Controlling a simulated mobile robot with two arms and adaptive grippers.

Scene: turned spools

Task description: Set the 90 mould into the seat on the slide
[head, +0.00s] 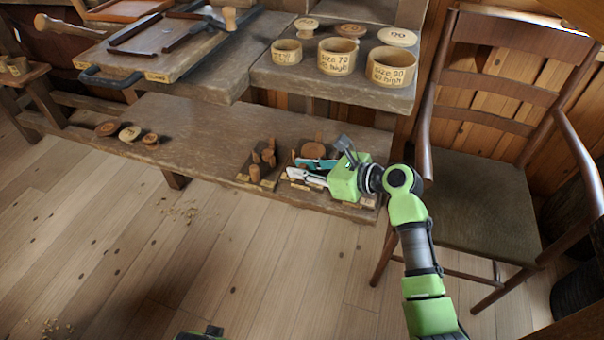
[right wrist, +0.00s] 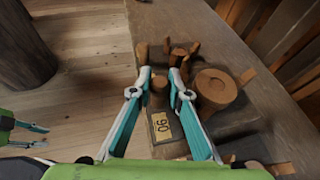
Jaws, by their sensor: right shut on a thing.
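My right gripper (head: 308,170) is down at the right end of the low bench, its fingers closed on a small round brown wooden piece (right wrist: 158,86). A yellow plate marked 90 (right wrist: 161,127) lies just below this piece in the right wrist view, so it looks like the 90 mould. The fingers and green gripper body hide part of it in the head view. A wooden board (head: 150,62) with a dark handle and dark rails lies at upper left, apparently the slide; I cannot make out its seat clearly. My left gripper (right wrist: 40,137) shows at the left of the right wrist view, fingers apart and empty.
Several upright wooden pieces (head: 268,155) stand left of my right gripper. Three discs (head: 130,133) lie on the low bench (head: 200,130), its middle clear. Labelled round boxes (head: 337,58) stand on the higher bench. A chair (head: 480,200) is close to my right arm.

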